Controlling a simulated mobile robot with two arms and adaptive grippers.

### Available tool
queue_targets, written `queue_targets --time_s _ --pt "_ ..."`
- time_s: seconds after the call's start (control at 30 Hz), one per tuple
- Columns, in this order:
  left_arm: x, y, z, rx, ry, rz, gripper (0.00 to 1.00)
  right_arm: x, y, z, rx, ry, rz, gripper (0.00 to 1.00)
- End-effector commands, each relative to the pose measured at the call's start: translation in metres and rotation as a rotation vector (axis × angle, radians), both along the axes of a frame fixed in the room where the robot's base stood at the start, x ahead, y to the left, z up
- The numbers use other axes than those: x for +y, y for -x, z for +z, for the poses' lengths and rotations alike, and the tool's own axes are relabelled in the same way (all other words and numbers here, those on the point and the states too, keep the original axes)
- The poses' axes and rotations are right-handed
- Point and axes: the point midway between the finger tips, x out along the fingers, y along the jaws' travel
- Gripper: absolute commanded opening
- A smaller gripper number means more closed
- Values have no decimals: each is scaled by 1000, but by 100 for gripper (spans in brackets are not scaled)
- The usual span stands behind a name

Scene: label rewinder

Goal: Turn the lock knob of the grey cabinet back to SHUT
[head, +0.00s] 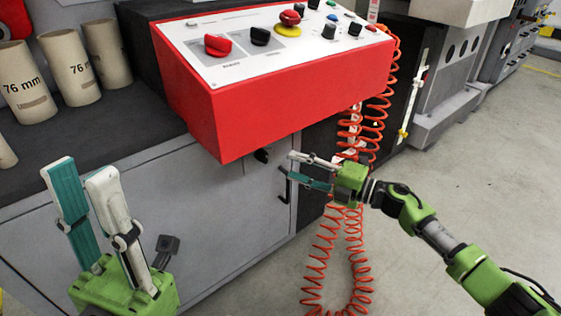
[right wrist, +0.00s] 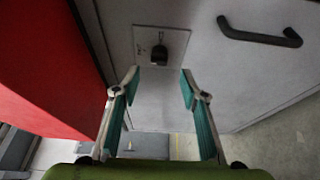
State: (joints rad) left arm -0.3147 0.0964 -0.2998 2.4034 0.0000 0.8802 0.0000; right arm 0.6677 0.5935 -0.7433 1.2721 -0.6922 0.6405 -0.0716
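The grey cabinet (head: 215,200) stands below the red control box. Its black lock knob (head: 262,155) sits on the door just under the box; in the right wrist view the knob (right wrist: 158,52) is on a small square plate, whose markings are too small to read. My right gripper (head: 288,164) is open and faces the door, to the right of the knob in the head view. In the right wrist view its fingertips (right wrist: 160,78) are apart, with the knob beyond the gap and not touched. My left gripper (head: 80,170) is open and empty, pointing up at lower left.
A black door handle (head: 286,186) is close to my right gripper. The red control box (head: 290,95) overhangs the knob. Coiled orange cable (head: 352,250) hangs beside and below my right gripper. Cardboard cores (head: 68,66) stand on the dark top at left. Open floor lies at right.

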Motion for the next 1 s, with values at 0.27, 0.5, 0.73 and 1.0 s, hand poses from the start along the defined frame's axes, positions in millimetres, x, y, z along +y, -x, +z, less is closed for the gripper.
queue_targets --time_s 0.27,0.5,0.73,1.0 --pt "0 0 0 1 0 0 26 -27 17 0 1 1 0 40" --pt "0 0 0 1 0 0 26 -29 18 1 -1 -1 1 40" --pt "0 0 0 1 0 0 26 -29 18 1 -1 -1 1 40" --pt "0 0 0 3 0 0 26 35 78 21 47 -205 128 40"
